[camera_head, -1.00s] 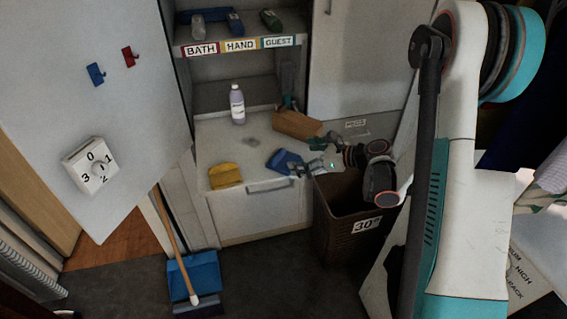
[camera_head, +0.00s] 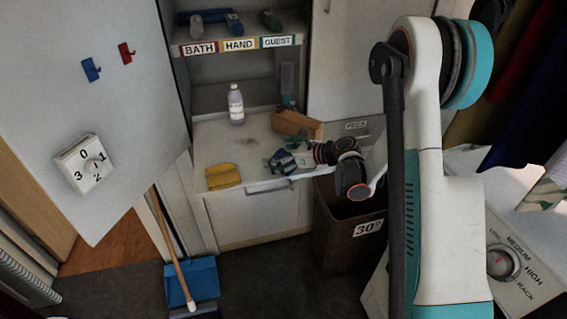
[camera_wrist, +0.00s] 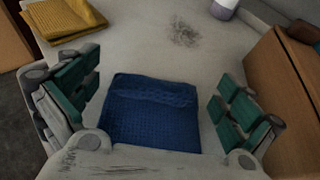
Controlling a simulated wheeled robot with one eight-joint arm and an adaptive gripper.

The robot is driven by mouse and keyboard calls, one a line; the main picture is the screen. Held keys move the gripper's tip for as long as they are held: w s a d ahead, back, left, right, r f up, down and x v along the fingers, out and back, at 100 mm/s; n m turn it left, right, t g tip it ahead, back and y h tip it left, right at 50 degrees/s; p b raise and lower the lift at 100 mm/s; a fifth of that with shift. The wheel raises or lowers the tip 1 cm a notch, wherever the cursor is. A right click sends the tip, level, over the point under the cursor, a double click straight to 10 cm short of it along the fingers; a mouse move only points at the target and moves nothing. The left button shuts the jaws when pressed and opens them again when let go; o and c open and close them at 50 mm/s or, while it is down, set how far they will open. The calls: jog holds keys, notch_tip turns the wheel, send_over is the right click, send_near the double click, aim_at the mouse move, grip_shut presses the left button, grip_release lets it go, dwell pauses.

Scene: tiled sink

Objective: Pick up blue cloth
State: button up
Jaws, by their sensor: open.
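The blue cloth (camera_wrist: 150,118) lies folded on the pale counter top (camera_head: 226,142). In the wrist view it sits between the two green-padded fingers of my gripper (camera_wrist: 156,100), which is open with a finger on either side. In the head view my gripper (camera_head: 283,160) is over the counter's right front part and hides most of the cloth.
A yellow cloth (camera_head: 223,176) lies at the counter's left front edge. A white bottle (camera_head: 236,104) stands behind. A wooden block (camera_head: 297,123) is at the right back. A brown basket (camera_head: 350,228) stands below right. A grey smudge marks the counter (camera_wrist: 184,33).

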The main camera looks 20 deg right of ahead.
jog(key=c, duration=0.7)
jog(key=shift+r, duration=0.1)
